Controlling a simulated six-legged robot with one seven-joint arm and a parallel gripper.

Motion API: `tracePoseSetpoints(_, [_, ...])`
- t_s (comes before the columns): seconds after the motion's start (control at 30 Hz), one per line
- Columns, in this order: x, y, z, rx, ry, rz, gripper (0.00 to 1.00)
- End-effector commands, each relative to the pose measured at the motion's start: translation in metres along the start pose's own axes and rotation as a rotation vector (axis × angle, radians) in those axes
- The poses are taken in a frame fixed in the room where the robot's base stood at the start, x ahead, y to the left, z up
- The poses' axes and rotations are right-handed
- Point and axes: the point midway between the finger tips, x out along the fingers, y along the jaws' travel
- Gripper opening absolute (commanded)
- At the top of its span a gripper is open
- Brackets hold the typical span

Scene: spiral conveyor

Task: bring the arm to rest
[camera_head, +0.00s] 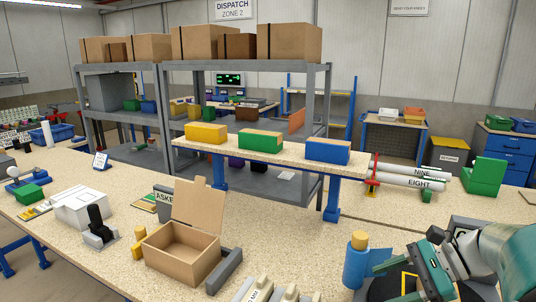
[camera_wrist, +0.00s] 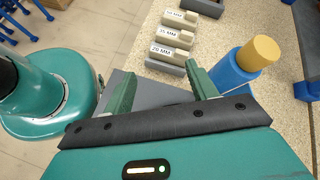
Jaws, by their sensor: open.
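My gripper shows in the wrist view (camera_wrist: 160,88) with its two green fingers spread wide and nothing between them. In the head view my teal arm is folded at the lower right, and my gripper (camera_head: 418,262) is beside the blue cylinder with a tan top (camera_head: 355,265). The same cylinder stands right of my gripper in the wrist view (camera_wrist: 238,68), apart from the fingers.
An open cardboard box (camera_head: 181,250) stands on the speckled bench, with a grey bar (camera_head: 224,271) beside it. A raised shelf (camera_head: 270,157) carries yellow, green and blue boxes. White tubes (camera_head: 412,178) and a green block (camera_head: 485,177) are at the right.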

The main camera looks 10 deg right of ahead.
Motion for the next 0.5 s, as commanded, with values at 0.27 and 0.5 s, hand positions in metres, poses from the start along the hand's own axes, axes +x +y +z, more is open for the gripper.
tracePoseSetpoints(0.27, [0.074,0.051,0.052,-0.554,0.343,0.301,0.57])
tracePoseSetpoints(0.5, [0.101,0.088,0.075,-1.124,0.591,0.497,0.57])
